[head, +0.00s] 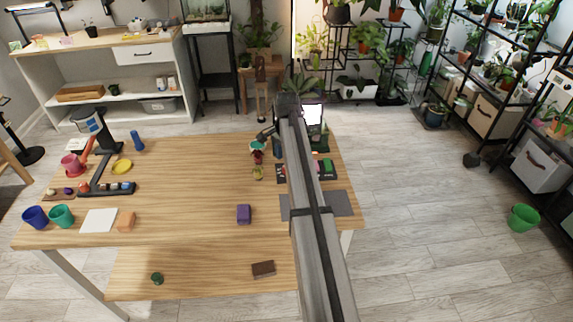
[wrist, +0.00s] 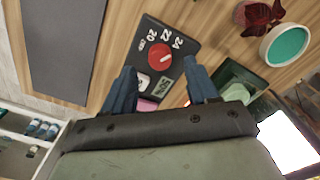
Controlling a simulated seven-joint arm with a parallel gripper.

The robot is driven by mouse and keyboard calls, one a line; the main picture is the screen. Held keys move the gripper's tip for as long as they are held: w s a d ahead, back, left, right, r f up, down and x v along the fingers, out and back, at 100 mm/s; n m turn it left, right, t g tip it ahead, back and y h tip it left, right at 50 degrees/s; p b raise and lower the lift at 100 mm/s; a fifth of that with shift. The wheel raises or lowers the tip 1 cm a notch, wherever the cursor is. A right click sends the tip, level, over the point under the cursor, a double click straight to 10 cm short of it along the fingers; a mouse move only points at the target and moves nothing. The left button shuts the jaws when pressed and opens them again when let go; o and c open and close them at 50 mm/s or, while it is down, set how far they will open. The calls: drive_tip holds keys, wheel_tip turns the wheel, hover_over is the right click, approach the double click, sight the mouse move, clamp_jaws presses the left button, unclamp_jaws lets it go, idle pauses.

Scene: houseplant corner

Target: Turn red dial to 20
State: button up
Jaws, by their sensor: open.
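The red dial (wrist: 160,54) sits on a black panel (wrist: 184,37) in the wrist view. White marks beside it read OFF, 20, 22 and 24. Where the dial points is too small to read surely. My gripper (wrist: 161,87) is open, with one blue-grey finger on each side of the panel's near part. The dial lies beyond the fingertips, roughly between their lines, and nothing is held. In the head view part of the black panel (head: 282,173) shows beside my arm, which hides the gripper and most of the panel.
A grey mat (wrist: 62,45) lies left of the panel in the wrist view.

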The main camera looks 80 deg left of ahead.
drive_tip(key=shift+f, duration=1.75)
drive_tip(key=c, duration=1)
